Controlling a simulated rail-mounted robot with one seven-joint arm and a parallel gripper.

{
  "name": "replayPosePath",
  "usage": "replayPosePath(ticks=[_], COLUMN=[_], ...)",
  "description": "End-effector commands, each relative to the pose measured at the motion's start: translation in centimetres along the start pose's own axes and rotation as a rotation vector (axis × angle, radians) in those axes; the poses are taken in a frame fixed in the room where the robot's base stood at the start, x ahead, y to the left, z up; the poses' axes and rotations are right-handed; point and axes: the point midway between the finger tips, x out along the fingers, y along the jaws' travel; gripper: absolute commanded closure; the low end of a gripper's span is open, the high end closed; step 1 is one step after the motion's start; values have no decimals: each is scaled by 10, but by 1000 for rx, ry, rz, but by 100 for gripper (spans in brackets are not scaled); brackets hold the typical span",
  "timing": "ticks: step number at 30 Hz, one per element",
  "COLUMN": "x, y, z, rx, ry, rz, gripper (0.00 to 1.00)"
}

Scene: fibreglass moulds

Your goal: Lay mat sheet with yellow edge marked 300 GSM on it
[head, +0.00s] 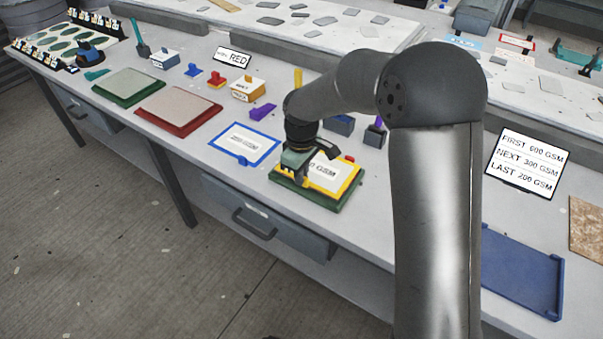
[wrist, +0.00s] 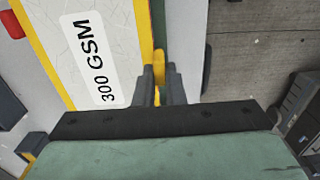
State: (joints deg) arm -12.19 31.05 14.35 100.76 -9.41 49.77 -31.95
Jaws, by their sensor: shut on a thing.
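The mat sheet with the yellow edge (head: 347,187) lies over a dark green mould (head: 318,200) on the bench, in front of my arm. In the wrist view its white face and yellow edge (wrist: 146,30) show, with the label 300 GSM. My gripper (head: 302,176) is at the sheet's left front side and hides part of it. In the wrist view my gripper (wrist: 160,90) is shut on the sheet's yellow tab. A strip of green shows beside the yellow edge. Whether the sheet rests fully on the mould or hovers slightly, I cannot tell.
A blue-edged sheet (head: 273,156) lies just left of the green mould. Red (head: 148,117) and green (head: 101,94) moulds lie farther left. A sign (head: 526,161) reads FIRST 600, NEXT 300, LAST 200 GSM. A blue tray (head: 545,306) lies right of my arm.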

Motion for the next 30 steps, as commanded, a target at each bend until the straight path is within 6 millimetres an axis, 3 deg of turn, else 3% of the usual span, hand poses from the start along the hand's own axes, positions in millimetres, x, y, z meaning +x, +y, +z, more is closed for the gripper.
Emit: replayPosePath(ticks=[15, 29, 30], x=[17, 17, 17], y=[-3, -4, -4], z=[0, 0, 0], rx=[-1, 0, 0], ry=[0, 0, 0], rz=[0, 0, 0], gripper=[100, 100, 88])
